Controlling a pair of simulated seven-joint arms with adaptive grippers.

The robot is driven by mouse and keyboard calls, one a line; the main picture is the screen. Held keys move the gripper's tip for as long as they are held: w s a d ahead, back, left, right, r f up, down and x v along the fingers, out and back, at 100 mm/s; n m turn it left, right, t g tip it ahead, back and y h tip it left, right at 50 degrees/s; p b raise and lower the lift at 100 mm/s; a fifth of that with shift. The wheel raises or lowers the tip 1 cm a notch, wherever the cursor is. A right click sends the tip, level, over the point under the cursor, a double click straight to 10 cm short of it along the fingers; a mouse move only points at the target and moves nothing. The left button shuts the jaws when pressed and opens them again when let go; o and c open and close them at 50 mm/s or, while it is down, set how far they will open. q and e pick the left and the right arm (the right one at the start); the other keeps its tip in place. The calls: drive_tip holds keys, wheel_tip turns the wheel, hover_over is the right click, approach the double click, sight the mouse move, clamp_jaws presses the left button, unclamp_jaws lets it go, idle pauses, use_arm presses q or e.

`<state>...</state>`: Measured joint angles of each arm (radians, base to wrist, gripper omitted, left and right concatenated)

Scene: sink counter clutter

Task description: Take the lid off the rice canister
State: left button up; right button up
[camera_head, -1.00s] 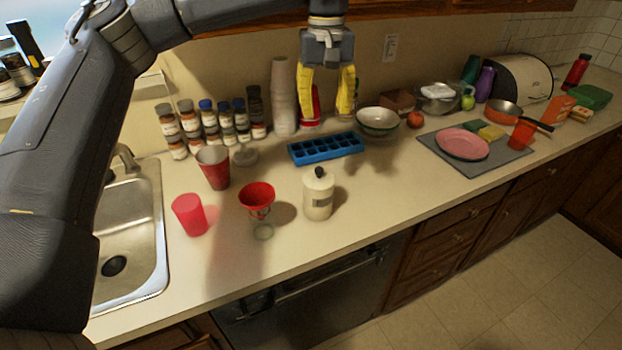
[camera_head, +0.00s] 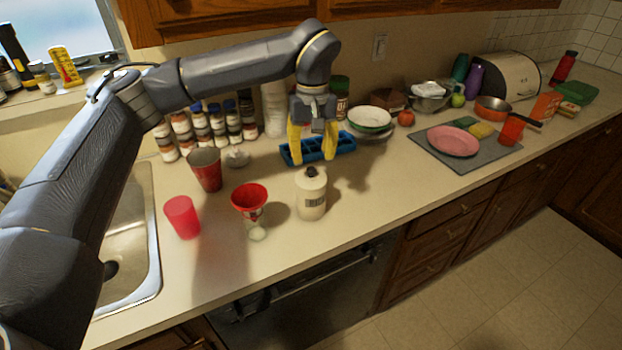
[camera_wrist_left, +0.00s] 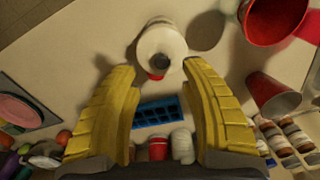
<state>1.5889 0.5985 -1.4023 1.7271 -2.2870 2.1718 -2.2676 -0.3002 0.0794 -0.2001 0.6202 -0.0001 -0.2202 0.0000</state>
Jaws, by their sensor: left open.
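The rice canister (camera_head: 311,201) is a cream cylinder with a label, standing upright on the counter near its front edge. Its lid (camera_head: 311,177) is on top and has a dark knob. The canister (camera_wrist_left: 163,42) and the dark knob (camera_wrist_left: 160,62) also show in the left wrist view, beyond the fingertips. My left gripper (camera_head: 313,162) has yellow fingers, points down and is open and empty. It is above and behind the canister, apart from the lid, in front of the blue ice tray. In the left wrist view its fingers (camera_wrist_left: 160,75) are spread wide. My right gripper is not in view.
A red funnel (camera_head: 249,196) on a glass stands left of the canister, with red cups (camera_head: 182,217) further left. The blue ice tray (camera_head: 343,145) lies behind. A pink plate (camera_head: 453,141) sits on a grey mat. The counter right of the canister is clear.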

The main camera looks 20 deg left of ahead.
sight(311, 168)
use_arm(q)
drive_tip(key=shift+a+f, duration=0.15)
drive_tip(key=shift+f, duration=2.55)
drive_tip(key=shift+c, duration=0.4)
clamp_jaws()
